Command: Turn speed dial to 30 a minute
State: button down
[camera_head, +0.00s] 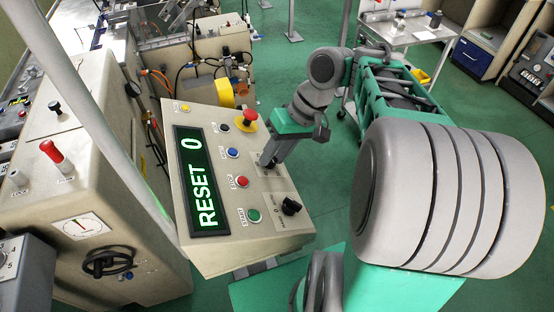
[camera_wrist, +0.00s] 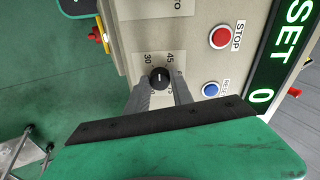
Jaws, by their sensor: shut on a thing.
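The speed dial (camera_wrist: 160,77) is a small round black knob with a short white mark on top. It shows in the wrist view on a beige panel, with numbers printed around it; 30 is at its upper left and 45 at its upper right. The white mark looks roughly upright in the picture, but I cannot tell exactly which number it points to. My gripper (camera_wrist: 161,80) is shut on the dial, one grey finger on each side. In the head view my gripper (camera_head: 268,163) reaches down onto the console and hides most of the dial.
The console (camera_head: 213,250) has a green display (camera_head: 200,180) reading RESET 0. Nearby are a red stop button (camera_head: 242,181), a blue button (camera_head: 233,153), a green button (camera_head: 254,215), a red emergency knob (camera_head: 249,117) and another black knob (camera_head: 291,206).

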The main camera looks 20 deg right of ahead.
jog(key=n+b, duration=0.1)
jog(key=n, duration=0.3)
jog(key=shift+s+f+n+y, duration=0.1)
jog(key=shift+f+n+y, duration=0.05)
jog(key=shift+n+y, duration=0.2)
jog(key=shift+n, duration=0.65)
jog(key=c, duration=1.5)
grip_release()
jog(key=o, duration=0.4)
jog(key=shift+s+a+r, duration=0.2)
jog(key=shift+a, duration=0.15)
jog(key=shift+w+d, duration=0.25)
jog(key=shift+d, duration=0.15)
jog(key=p+v, duration=0.3)
jog(key=v, duration=0.4)
jog(key=shift+s+r+p, duration=0.3)
jog(key=shift+r+p, duration=0.05)
jog(key=shift+p, duration=0.05)
